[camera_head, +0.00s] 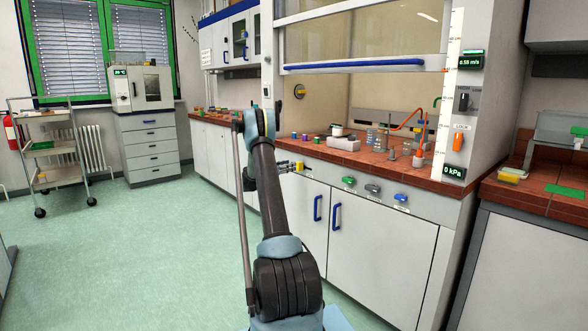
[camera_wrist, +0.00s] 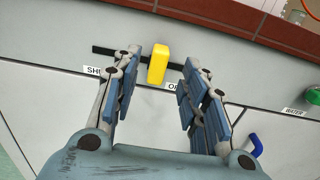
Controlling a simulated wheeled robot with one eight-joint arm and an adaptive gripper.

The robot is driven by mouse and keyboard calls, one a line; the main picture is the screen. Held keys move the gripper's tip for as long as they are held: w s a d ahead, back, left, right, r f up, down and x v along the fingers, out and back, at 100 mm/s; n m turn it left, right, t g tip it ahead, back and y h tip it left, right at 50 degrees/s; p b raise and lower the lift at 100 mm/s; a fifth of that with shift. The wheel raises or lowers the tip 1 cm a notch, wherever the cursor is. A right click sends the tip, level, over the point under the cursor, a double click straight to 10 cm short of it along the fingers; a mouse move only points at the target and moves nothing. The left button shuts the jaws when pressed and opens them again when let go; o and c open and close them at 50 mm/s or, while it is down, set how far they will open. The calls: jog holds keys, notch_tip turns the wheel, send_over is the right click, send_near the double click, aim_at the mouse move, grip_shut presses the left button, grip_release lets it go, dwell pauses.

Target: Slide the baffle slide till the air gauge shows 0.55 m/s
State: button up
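The baffle slide's yellow knob (camera_wrist: 158,62) sits on a dark slot (camera_wrist: 105,50) in the pale front panel, between a label starting "SH" and one starting "OP", both partly hidden by my fingers. The knob also shows small in the head view (camera_head: 299,166), below the fume hood's worktop. My gripper (camera_wrist: 160,66) is open, one finger on each side of the knob, with a visible gap to both. The air gauge (camera_head: 470,62) is a small green-lit display on the hood's right post. Its digits look like about 0.55 m/s but are too small to be sure.
Green, grey and blue valve knobs (camera_head: 372,189) stick out of the panel to the right. Blue door handles (camera_head: 336,216) stand out below. The sash (camera_head: 355,65) is raised above a worktop (camera_head: 350,156) holding jars and glassware.

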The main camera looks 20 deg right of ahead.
jog(key=shift+v, duration=1.75)
jog(key=s+a+r+m+g+y, duration=0.1)
jog(key=s+a+r+m+y, duration=0.15)
jog(key=s+r, duration=0.3)
jog(key=s+a+r+m+g+y, duration=0.1)
jog(key=s+r+m, duration=0.25)
jog(key=s, duration=0.35)
jog(key=s+a+r+m+y, duration=0.2)
jog(key=s+a+m, duration=0.1)
jog(key=s, duration=0.7)
jog(key=s+a+r+m+y, duration=0.1)
jog(key=s+a+m+y, duration=0.2)
jog(key=s, duration=0.7)
jog(key=s+a+f+m+y, duration=0.2)
jog(key=s+a+f, duration=0.3)
jog(key=s, duration=0.8)
jog(key=s+a+f+m+g+y, duration=0.1)
jog(key=s+a+f+m+y, duration=0.2)
jog(key=s+a, duration=0.5)
jog(key=s+a+f+m+g+y, duration=0.1)
jog(key=s+a+f+m+y, duration=0.2)
jog(key=s, duration=1.4)
jog(key=a+f+m, duration=0.1)
jog(key=a+f, duration=0.2)
jog(key=f, duration=0.2)
jog(key=shift+s+a+m, duration=0.2)
jog(key=shift+s+m, duration=0.1)
jog(key=shift+m, duration=0.1)
jog(key=shift+f+y, duration=0.15)
jog(key=shift+y, duration=0.1)
